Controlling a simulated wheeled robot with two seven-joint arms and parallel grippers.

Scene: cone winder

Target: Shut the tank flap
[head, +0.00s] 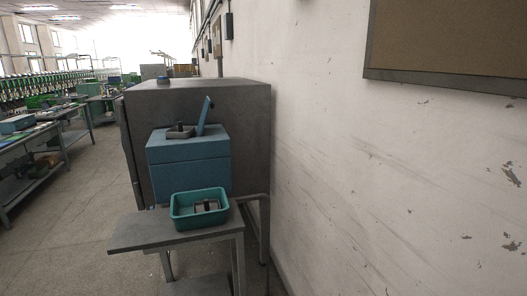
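The tank (188,165) is a blue box in the middle left of the head view, in front of a large dark grey cabinet. Its flap (205,116) is a narrow blue plate that stands up from the tank's top, open and leaning slightly to the right. A dark raised piece (180,132) with a small knob-like part sits on the tank's top, left of the flap. Neither of my grippers shows in the head view.
A teal tray (184,223) with dark parts in it stands on a small grey table (138,232) before the tank. The grey cabinet (250,120) stands close to the white wall (390,190) at right. Workbenches (40,150) line the left; the floor between is clear.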

